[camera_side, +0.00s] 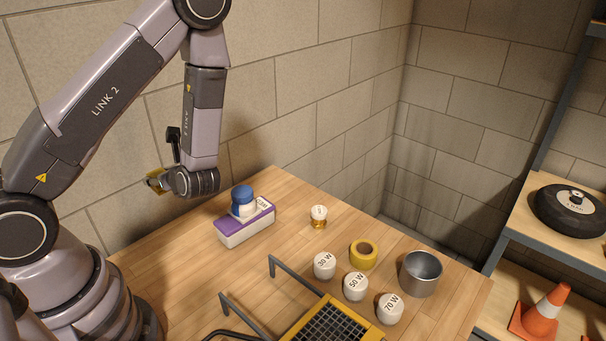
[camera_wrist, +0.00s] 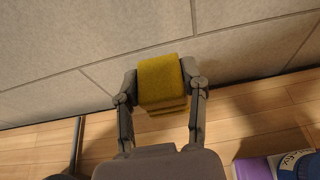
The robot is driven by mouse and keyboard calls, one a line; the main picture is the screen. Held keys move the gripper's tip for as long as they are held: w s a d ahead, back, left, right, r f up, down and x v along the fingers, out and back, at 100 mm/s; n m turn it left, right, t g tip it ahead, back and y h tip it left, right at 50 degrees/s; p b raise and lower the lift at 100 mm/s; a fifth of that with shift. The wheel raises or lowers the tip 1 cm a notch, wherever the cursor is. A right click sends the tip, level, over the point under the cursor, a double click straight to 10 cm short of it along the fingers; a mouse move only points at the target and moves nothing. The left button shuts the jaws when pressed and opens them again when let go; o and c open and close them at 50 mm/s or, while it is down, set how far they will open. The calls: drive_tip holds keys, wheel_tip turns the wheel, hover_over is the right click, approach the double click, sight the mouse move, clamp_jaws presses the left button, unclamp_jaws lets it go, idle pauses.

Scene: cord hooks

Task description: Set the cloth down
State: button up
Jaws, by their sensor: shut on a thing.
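A folded yellow cloth (camera_wrist: 161,82) is between the two fingers of my gripper (camera_wrist: 160,86) in the wrist view. My gripper is shut on it, one finger against each side. In the side view the cloth (camera_side: 155,181) shows at the end of my gripper (camera_side: 163,181), close to the block wall. The cloth is held in the air, above the back left of the wooden table. Its lower folds are partly visible in the wrist view, and part of it is hidden behind the wrist in the side view.
A purple and white box (camera_side: 246,223) with a blue-capped container (camera_side: 243,199) on it stands at the table's back. Several white labelled pots, a yellow tape roll (camera_side: 363,254) and a metal cup (camera_side: 420,273) stand to the right. Two grey hooks and a yellow-framed grid (camera_side: 335,325) are in front.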

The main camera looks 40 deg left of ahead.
sight(179, 240)
wheel_tip(179, 240, down, 16)
drive_tip(key=shift+r, duration=0.1)
idle(0.4)
drive_tip(key=o, duration=1.1)
drive_tip(key=shift+f, duration=0.2)
drive_tip(key=shift+o, duration=0.2)
